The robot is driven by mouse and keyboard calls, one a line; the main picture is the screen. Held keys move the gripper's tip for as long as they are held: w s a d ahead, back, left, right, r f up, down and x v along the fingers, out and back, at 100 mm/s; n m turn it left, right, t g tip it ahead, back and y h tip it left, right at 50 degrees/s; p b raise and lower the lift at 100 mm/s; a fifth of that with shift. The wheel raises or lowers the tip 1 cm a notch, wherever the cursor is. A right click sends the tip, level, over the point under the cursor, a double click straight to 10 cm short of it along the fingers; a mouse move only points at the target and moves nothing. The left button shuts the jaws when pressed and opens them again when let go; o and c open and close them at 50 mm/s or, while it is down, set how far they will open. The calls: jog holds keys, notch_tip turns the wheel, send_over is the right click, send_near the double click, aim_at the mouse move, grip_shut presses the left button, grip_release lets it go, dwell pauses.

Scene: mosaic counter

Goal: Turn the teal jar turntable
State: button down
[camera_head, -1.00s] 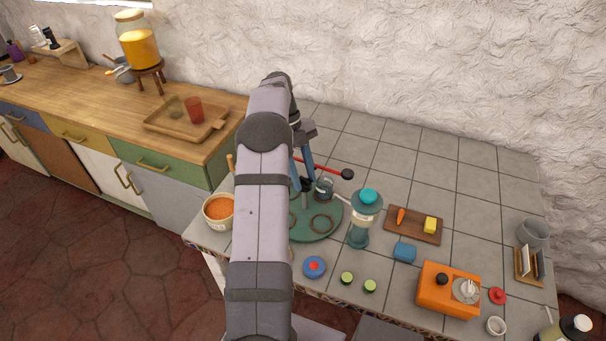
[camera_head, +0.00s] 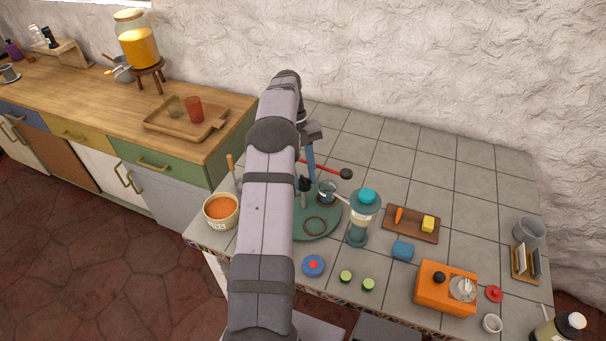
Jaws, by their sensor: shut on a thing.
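The teal turntable (camera_head: 328,232) lies flat on the tiled counter, its left part hidden behind my arm. It has a round ring mark near its front and a small glass jar (camera_head: 328,194) at its far right edge. A dark upright knob (camera_head: 304,184) stands on the turntable. My gripper (camera_head: 306,177), with blue fingers, points down over the turntable and is shut on this knob; my arm partly hides the grip.
A red rod with a black ball (camera_head: 345,174) is just behind. A bowl of orange food (camera_head: 221,210) is left of my arm. A blue disc (camera_head: 313,265) and two green-topped pieces lie in front.

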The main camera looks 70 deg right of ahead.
jog(key=shift+d+r, duration=0.1)
jog(key=shift+r, duration=0.05)
jog(key=c, duration=1.3)
grip_release()
jog(key=shift+w, duration=0.1)
jog(key=shift+b+v, duration=0.35)
jog(key=shift+v, duration=1.75)
jog(key=p+v, duration=0.3)
jog(key=p, duration=0.1)
